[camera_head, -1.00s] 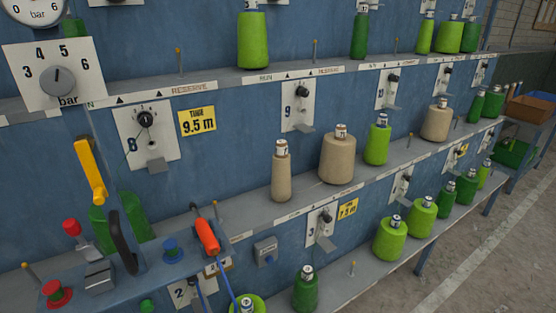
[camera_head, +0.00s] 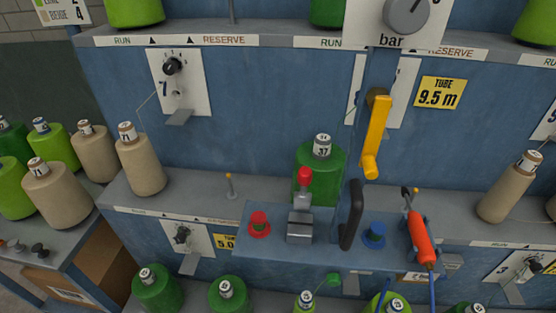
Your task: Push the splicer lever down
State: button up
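A yellow crank-like handle (camera_head: 376,125) hangs downward above the panel's right side, below the bar dial (camera_head: 407,14). No label shows which of the two is the splicer lever. My gripper is not in view, so its place relative to them cannot be told.
Beside the block are a red mushroom button (camera_head: 259,223), a black upright handle (camera_head: 350,214) and a blue button (camera_head: 375,234). An orange tool (camera_head: 420,238) with a blue hose hangs at right. A dark green cone (camera_head: 322,165) stands close behind the red-knobbed lever.

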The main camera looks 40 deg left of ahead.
aim_at(302, 199)
jog(key=i+j, duration=0.1)
jog(key=j, duration=0.3)
jog(key=i+j, duration=0.1)
jog(key=j, duration=0.3)
jog(key=i+j, duration=0.15)
jog(key=j, duration=0.25)
jog(key=i+j, duration=0.1)
jog(key=j, duration=0.3)
jog(key=i+j, duration=0.1)
jog(key=j, duration=0.35)
jog(key=k+j+u, duration=0.25)
jog(key=u, duration=0.2)
jog(key=k+j+u, duration=0.45)
jog(key=i+l, duration=0.1)
